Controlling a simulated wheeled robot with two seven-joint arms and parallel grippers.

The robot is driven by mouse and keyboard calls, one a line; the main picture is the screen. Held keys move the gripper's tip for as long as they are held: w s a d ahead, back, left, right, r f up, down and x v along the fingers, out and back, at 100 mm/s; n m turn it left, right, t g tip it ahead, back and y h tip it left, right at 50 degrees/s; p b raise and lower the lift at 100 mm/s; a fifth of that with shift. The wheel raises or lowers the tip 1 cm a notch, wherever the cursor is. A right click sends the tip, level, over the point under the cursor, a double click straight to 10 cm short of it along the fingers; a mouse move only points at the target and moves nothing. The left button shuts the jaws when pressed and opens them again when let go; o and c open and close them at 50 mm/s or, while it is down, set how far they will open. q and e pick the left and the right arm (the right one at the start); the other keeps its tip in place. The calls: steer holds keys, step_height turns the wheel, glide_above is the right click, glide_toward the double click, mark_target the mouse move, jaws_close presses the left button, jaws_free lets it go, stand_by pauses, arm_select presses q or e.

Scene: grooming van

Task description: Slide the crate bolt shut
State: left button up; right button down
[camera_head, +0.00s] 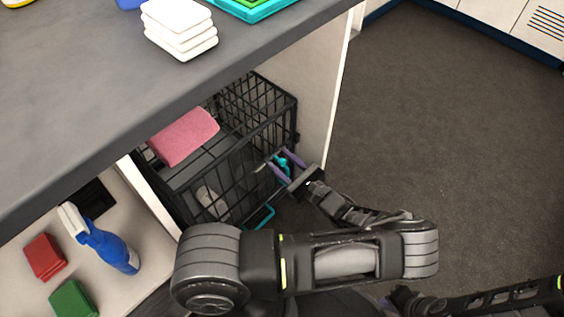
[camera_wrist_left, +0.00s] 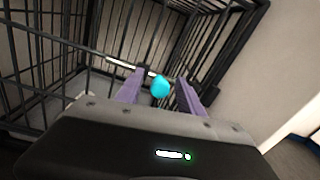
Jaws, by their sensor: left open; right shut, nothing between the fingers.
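The black wire crate (camera_head: 222,150) stands in the bay under the counter. Its bolt has a teal knob (camera_wrist_left: 160,86) and a pale metal rod (camera_wrist_left: 125,63) across the bars; the knob also shows small in the head view (camera_head: 283,161). My left gripper (camera_head: 279,167) is at the crate's front right side, open, with its purple fingers on either side of the knob in the left wrist view (camera_wrist_left: 158,88). I cannot tell whether they touch it. My right gripper (camera_head: 388,301) is shut and empty, low at the bottom right, partly cut off.
A pink folded towel (camera_head: 184,136) lies on or in the crate. A teal loop (camera_head: 262,216) is low at its front. White towels (camera_head: 180,28) sit on the counter. A blue spray bottle (camera_head: 105,246) is lower left. A white panel borders the crate; the floor to the right is clear.

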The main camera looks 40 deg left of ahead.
arm_select(q)
steer(key=shift+c, duration=0.2)
jaws_close()
